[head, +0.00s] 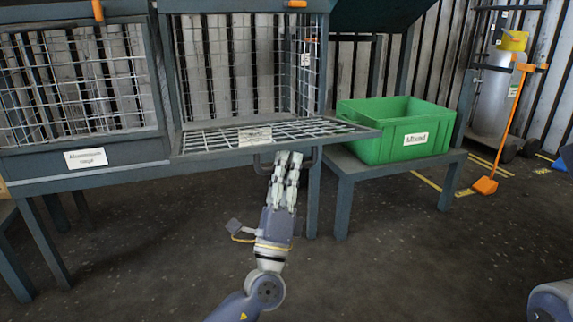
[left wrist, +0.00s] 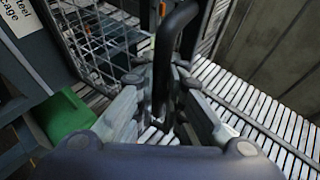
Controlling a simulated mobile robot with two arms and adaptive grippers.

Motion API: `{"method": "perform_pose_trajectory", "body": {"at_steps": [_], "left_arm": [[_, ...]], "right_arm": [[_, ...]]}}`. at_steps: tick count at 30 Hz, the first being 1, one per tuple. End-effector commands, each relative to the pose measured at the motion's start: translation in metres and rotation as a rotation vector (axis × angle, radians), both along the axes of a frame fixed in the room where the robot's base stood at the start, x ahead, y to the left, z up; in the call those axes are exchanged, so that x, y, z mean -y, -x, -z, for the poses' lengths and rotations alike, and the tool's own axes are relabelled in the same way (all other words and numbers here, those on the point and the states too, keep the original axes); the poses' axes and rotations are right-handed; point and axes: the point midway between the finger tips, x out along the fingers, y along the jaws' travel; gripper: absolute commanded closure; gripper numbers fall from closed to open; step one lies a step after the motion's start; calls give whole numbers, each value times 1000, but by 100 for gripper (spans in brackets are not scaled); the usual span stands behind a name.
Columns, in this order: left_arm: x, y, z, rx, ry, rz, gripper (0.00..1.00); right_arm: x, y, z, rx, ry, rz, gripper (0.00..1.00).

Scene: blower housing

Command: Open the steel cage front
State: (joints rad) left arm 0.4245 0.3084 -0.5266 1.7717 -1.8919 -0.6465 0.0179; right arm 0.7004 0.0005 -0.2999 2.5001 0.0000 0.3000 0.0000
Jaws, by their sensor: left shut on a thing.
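The steel cage (head: 249,62) stands in the upper middle of the head view. Its mesh front (head: 325,128) is folded down and lies roughly flat, facing out, with a pale label (head: 255,136) on it. A dark bar handle (head: 317,158) hangs at the front's outer edge. My left gripper (head: 287,160) is at this handle. In the left wrist view, the black handle (left wrist: 164,50) runs between the fingers of my left gripper (left wrist: 162,112), which is shut on it. The fingers partly hide the handle. My right gripper is not in view.
A second mesh cage (head: 75,85), with its front upright, stands at the left. A green crate (head: 385,148) sits on a low table (head: 345,168) at the right. A grey cylinder (head: 492,95) and an orange-handled tool (head: 487,185) stand further right. The floor in front is clear.

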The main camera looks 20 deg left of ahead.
Motion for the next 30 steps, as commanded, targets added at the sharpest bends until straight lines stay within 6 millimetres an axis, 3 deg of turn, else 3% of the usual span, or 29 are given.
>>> {"method": "perform_pose_trajectory", "body": {"at_steps": [4,6,20,30], "left_arm": [[2,3,-3,7,-1,4,100],[2,3,-3,7,0,5,80],[1,6,4,3,-1,1,80],[4,54,51,4,-2,6,80]], "right_arm": [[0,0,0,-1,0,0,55],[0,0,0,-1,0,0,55],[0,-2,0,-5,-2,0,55],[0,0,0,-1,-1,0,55]]}}
